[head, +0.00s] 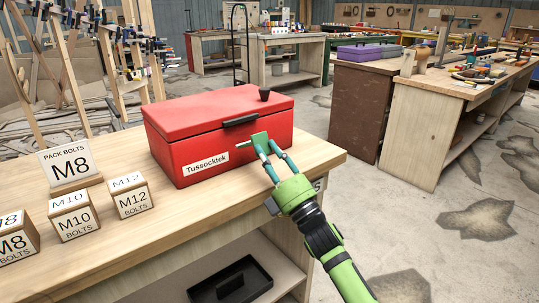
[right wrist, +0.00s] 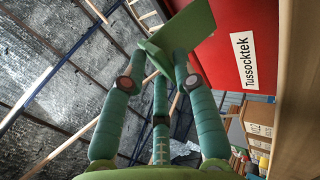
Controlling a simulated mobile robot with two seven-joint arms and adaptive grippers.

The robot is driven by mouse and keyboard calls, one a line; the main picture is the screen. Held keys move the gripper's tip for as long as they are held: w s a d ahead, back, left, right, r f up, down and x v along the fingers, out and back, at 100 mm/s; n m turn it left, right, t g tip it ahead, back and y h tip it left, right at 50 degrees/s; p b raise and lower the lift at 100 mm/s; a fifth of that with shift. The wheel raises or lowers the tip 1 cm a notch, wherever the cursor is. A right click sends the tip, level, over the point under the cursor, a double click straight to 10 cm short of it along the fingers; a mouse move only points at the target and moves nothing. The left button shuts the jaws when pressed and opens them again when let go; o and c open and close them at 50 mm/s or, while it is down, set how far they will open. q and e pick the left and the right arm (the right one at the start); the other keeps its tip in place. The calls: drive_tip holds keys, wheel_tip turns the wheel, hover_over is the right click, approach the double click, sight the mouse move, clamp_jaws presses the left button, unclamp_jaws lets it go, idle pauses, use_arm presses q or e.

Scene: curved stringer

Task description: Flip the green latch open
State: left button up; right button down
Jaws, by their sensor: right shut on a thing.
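A red box (head: 215,135) labelled "Tussocktek" stands on the wooden workbench with its lid down. The green latch (head: 258,140) is a small flat plate at the box's front face, towards its right part. My right gripper (head: 268,147) reaches it from the front right, with its fingers shut on the latch. In the right wrist view the latch (right wrist: 187,28) shows as a green bent plate between the fingertips, close to the red front of the box (right wrist: 235,50). The fingers partly hide the latch. My left gripper is not in view.
A dark handle (head: 241,118) is on the box front, and a dark knob (head: 264,94) is on the lid. Several bolt blocks (head: 130,196) stand at the bench's left. A black tray (head: 231,283) lies on the lower shelf. The floor right of the bench is clear.

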sight(272, 188)
drive_tip(key=shift+w+a+f, duration=0.15)
drive_tip(key=shift+f, duration=0.85)
drive_tip(key=c, duration=1.2)
unclamp_jaws()
drive_tip(key=shift+r, duration=0.15)
drive_tip(key=shift+d, duration=0.2)
drive_tip(key=shift+f+b, duration=0.65)
drive_tip(key=shift+f, duration=0.65)
drive_tip(key=f+b, duration=0.1)
drive_tip(key=s+d+f+b, duration=0.1)
drive_tip(key=f, duration=0.1)
drive_tip(key=s+f, duration=0.1)
drive_tip(key=f, duration=0.1)
drive_tip(key=shift+s+d+b, duration=0.1)
drive_tip(key=shift+d+b, duration=0.25)
drive_tip(key=shift+b, duration=0.05)
